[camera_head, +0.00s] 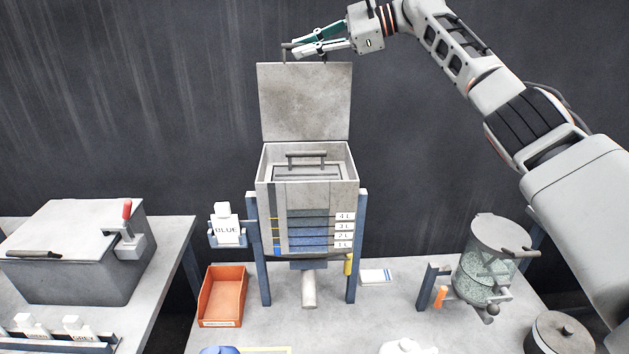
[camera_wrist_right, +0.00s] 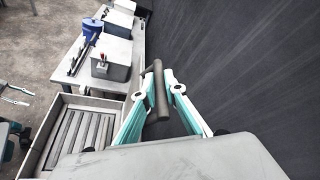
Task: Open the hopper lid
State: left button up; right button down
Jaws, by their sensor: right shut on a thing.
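The hopper (camera_head: 310,200) stands on blue legs in the middle of the head view. Its grey lid (camera_head: 305,102) is swung up and stands about upright at the back edge, so the hopper's top is open. A dark bar handle (camera_head: 290,46) is at the lid's top edge, and it also shows in the right wrist view (camera_wrist_right: 160,90). My right gripper (camera_head: 306,46) is shut on this handle; its teal fingers lie on both sides of the bar in the wrist view (camera_wrist_right: 171,90). The hopper's slatted inside (camera_wrist_right: 77,140) shows there too.
An orange bin (camera_head: 222,296) and a holder with a BLUE label (camera_head: 227,228) are left of the hopper. A glass drum (camera_head: 488,270) stands on the right. A grey box (camera_head: 75,245) is on the left table. A dark wall stands close behind the lid.

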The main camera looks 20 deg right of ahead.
jog(key=c, duration=2.4)
grip_release()
jog(key=shift+o, duration=0.2)
jog(key=v, duration=0.6)
